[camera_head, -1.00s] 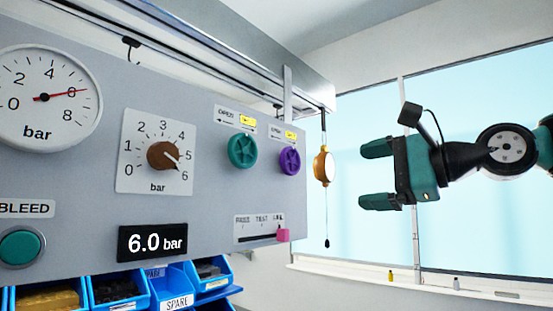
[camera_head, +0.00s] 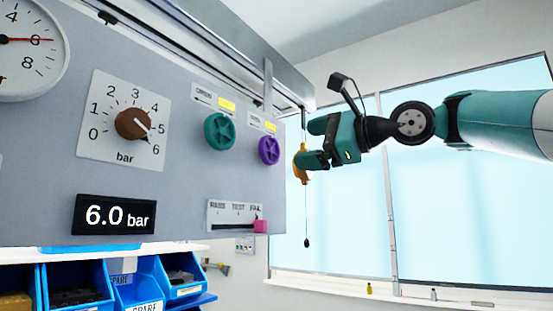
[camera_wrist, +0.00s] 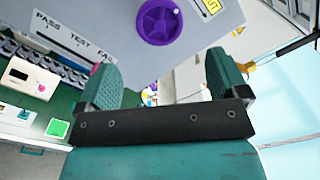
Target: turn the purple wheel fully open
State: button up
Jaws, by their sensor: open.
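The purple wheel (camera_head: 269,150) is a round spoked handle on the right end of the grey panel (camera_head: 180,200), under a small label. In the wrist view the purple wheel (camera_wrist: 159,21) shows at the top, beyond and between the fingers. My gripper (camera_head: 312,142) is open and empty, to the right of the wheel and apart from it. In the wrist view its two teal fingers (camera_wrist: 163,80) are spread. In the head view my gripper partly covers an orange hanging thing (camera_head: 301,168).
A teal wheel (camera_head: 219,132) sits left of the purple one. A slider with a pink knob (camera_head: 261,226) is below. A brown dial (camera_head: 133,124), a 6.0 bar display (camera_head: 115,214) and blue bins (camera_head: 135,285) are further left. Free room lies right of the panel.

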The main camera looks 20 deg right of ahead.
aim_at(274, 151)
jog(key=x, duration=0.9)
jog(key=shift+d, duration=0.1)
jog(key=shift+s, duration=0.1)
jog(key=c, duration=0.9)
